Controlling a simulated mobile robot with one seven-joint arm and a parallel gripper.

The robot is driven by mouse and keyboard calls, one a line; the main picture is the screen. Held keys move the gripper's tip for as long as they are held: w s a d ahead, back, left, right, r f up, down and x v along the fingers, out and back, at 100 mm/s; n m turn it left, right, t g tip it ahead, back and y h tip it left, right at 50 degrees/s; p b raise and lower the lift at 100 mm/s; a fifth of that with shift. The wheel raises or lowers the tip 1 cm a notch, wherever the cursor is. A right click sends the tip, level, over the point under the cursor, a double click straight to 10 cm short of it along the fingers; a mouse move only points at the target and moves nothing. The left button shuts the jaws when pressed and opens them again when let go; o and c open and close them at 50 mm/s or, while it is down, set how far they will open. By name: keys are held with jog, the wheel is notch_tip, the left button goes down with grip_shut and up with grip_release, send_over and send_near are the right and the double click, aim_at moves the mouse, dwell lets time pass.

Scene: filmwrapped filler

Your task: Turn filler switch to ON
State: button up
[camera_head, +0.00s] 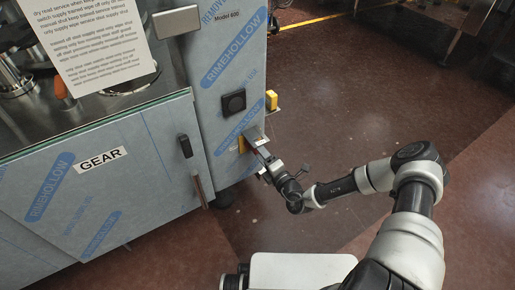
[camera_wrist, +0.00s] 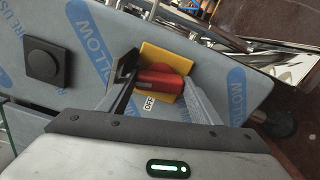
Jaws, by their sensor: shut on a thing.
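The filler switch is a red handle (camera_wrist: 160,78) on a yellow plate (camera_wrist: 168,62), fixed to the film-wrapped cabinet panel. A small white OFF label (camera_wrist: 149,103) shows below the handle. In the head view the yellow plate (camera_head: 242,144) shows low on the cabinet's narrow face, partly hidden by my gripper. My gripper (camera_wrist: 163,82) has one finger on each side of the red handle and is shut on it. In the head view my gripper (camera_head: 258,149) reaches the plate from the lower right. I cannot tell the handle's exact angle.
A black square knob (camera_head: 233,102) sits above the switch; it also shows in the wrist view (camera_wrist: 42,62). A yellow block (camera_head: 271,100) sticks out at the cabinet's right edge. A GEAR-labelled door (camera_head: 130,190) with a dark handle (camera_head: 185,146) is left. Open floor (camera_head: 340,110) lies right.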

jog(key=shift+s+f+m, duration=0.15)
jog(key=shift+m, duration=1.05)
jog(key=o, duration=1.1)
